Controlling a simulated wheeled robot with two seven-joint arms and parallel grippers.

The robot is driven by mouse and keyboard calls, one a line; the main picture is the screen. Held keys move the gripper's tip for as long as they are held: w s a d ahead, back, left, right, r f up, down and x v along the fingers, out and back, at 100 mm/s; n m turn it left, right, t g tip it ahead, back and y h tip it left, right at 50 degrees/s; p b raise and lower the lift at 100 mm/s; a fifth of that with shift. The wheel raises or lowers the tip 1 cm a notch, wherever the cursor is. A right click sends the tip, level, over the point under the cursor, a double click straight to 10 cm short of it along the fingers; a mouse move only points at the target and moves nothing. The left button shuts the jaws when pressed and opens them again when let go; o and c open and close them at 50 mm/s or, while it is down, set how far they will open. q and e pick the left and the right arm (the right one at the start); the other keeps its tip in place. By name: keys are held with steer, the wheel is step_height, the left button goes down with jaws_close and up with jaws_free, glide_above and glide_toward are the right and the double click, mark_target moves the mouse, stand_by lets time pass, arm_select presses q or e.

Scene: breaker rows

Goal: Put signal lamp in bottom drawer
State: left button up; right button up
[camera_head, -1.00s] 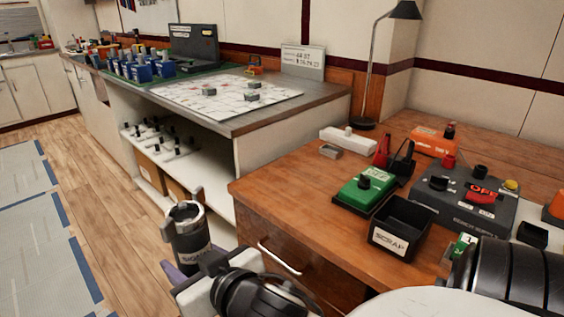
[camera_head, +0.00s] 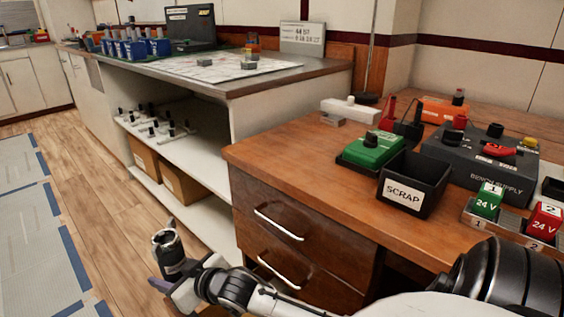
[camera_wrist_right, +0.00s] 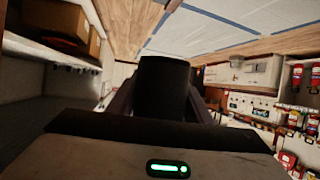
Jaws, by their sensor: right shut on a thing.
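The signal lamp (camera_head: 168,252) is a dark cylinder with a pale metallic top, at the lower left of the head view. My right gripper (camera_head: 182,273) is shut on it and holds it over the floor, left of the wooden drawer unit. In the right wrist view the lamp (camera_wrist_right: 164,85) is a black cylinder between the dark fingers. The bottom drawer (camera_head: 318,282) lies under the top drawer (camera_head: 262,200); both look shut. My right forearm hides part of the bottom drawer's front. My left gripper is not in view.
The wooden bench top holds a black SCRAP bin (camera_head: 408,190), a green switch box (camera_head: 373,150), a bench supply (camera_head: 480,155) and 24 V blocks. A white open shelf unit (camera_head: 215,205) stands left of the drawers. The floor (camera_head: 85,185) at left is clear.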

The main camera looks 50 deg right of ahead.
steer(key=s+d+f, duration=0.5)
steer(key=f, duration=0.3)
steer(key=s+d+f, duration=0.5)
steer(key=f, duration=0.4)
arm_select(q)
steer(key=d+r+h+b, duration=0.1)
steer(key=b, duration=0.1)
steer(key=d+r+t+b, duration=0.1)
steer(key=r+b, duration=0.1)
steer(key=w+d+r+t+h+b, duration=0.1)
steer(key=b, duration=0.1)
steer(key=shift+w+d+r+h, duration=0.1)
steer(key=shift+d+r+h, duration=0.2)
arm_select(e)
step_height(320, 180, down, 10)
steer(key=shift+d, duration=0.15)
steer(key=shift+f, duration=0.1)
arm_select(q)
steer(key=shift+b, duration=0.35)
arm_select(e)
steer(key=shift+f, duration=0.5)
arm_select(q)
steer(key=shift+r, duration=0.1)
arm_select(e)
steer(key=o, duration=1.5)
